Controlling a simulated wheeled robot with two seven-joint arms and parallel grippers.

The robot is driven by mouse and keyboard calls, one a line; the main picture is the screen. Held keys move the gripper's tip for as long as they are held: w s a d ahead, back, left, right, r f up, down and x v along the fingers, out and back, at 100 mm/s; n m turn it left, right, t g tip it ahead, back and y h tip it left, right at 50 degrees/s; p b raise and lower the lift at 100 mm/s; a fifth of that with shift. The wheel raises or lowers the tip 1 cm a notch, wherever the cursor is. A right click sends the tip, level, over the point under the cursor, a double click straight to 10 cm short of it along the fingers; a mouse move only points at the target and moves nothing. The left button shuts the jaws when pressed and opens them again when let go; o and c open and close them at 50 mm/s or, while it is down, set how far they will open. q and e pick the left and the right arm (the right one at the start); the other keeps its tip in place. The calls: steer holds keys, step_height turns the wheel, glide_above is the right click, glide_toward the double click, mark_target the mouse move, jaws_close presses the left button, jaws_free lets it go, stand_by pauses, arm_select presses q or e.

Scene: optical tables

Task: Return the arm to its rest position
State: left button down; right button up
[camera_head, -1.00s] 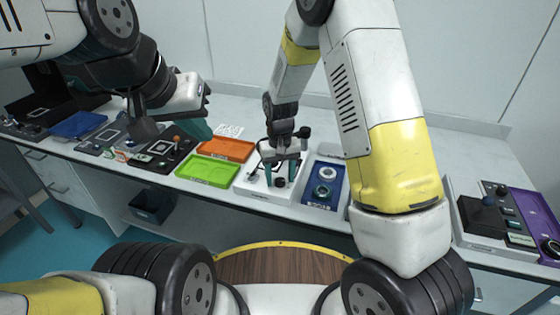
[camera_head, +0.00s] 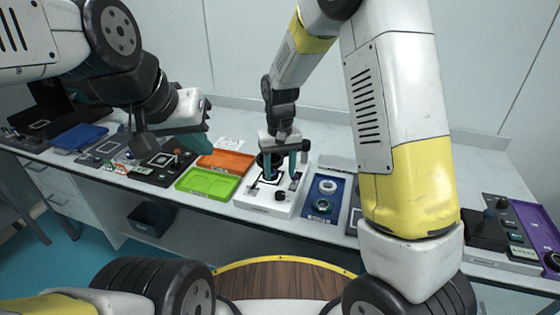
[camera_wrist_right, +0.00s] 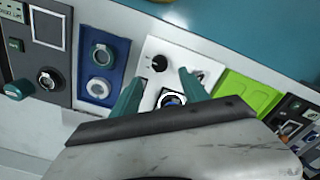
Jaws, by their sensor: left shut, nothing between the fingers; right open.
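My right gripper (camera_head: 280,165) is open above a white device (camera_head: 262,204) on the table. The device has a black knob (camera_head: 280,196) and a black square outline. In the right wrist view my right gripper (camera_wrist_right: 158,90) has its two teal fingers spread apart. A small round dark item with a blue centre (camera_wrist_right: 172,99) shows on the white device (camera_wrist_right: 178,53) beyond the fingers, partly hidden by the gripper body. My left gripper (camera_head: 203,140) is shut and empty, held over the table left of the right one.
A green tray (camera_head: 208,181) and an orange tray (camera_head: 220,159) lie left of the device.

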steer(key=s+d+r+t+y, duration=0.1)
steer(key=s+d+r, duration=0.2)
steer(key=r, duration=0.2)
steer(key=s+d+r+m+t, duration=0.1)
steer(key=s+d+r, duration=0.15)
steer(key=r, duration=0.25)
steer(key=s+d+r+t+y, duration=0.1)
steer(key=s+d+r, duration=0.15)
steer(key=r, duration=0.25)
steer(key=s+d+r+t, duration=0.1)
steer(key=s+d+r, duration=0.2)
steer(key=s, duration=0.3)
steer(key=s+d+r+m+t, duration=0.1)
steer(key=s+d+r+t, duration=0.1)
steer(key=s, duration=0.4)
steer(key=shift+d+r, duration=0.7)
steer(key=shift+r, duration=0.05)
